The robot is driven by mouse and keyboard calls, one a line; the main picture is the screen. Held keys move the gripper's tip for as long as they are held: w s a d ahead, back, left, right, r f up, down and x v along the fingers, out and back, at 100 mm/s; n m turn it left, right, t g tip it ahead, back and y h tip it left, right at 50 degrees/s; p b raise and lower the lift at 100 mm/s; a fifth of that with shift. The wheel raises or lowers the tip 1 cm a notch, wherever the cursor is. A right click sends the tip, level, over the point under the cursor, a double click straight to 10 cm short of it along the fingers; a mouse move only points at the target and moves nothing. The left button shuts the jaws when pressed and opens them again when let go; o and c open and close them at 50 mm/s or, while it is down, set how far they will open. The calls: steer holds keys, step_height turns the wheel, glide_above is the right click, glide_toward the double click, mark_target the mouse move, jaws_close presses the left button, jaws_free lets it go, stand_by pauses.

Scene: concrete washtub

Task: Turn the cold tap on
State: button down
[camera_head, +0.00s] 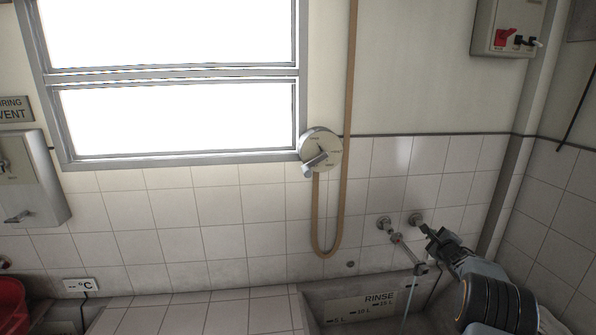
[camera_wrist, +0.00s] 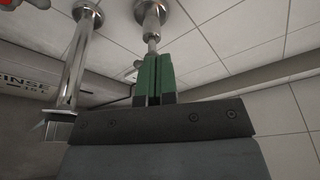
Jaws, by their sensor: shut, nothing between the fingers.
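Two wall taps show in the head view. The left one (camera_head: 384,223) has a small red mark on its body. The right tap (camera_head: 416,219) has a round wall flange, and my gripper covers most of the rest. My gripper (camera_head: 428,232) is at this right tap. In the wrist view, my green fingers (camera_wrist: 154,80) are shut together, empty, in front of the right tap's stem (camera_wrist: 152,40). A metal piece (camera_wrist: 132,72) shows just left of the fingers. I cannot tell whether the fingers touch the tap. A metal spout pipe (camera_wrist: 76,65) is to the left.
A sink marked RINSE (camera_head: 360,303) lies below the taps. A thin pale streak (camera_head: 409,296) hangs below the spout; I cannot tell if it is water. A brown hose (camera_head: 345,200) loops down the wall beside a round dial (camera_head: 321,150). The right wall is close to my arm.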

steer(key=shift+w+a+r+p, duration=0.1)
steer(key=shift+w+r+p, duration=0.05)
steer(key=shift+w+p, duration=0.4)
steer(key=shift+w+a+r+p, duration=0.1)
steer(key=shift+w+r+p, duration=0.05)
steer(key=shift+w+p, duration=0.4)
steer(key=shift+a, duration=0.1)
steer(key=shift+f, duration=0.1)
steer(key=shift+f+p, duration=0.2)
steer(key=shift+p, duration=0.3)
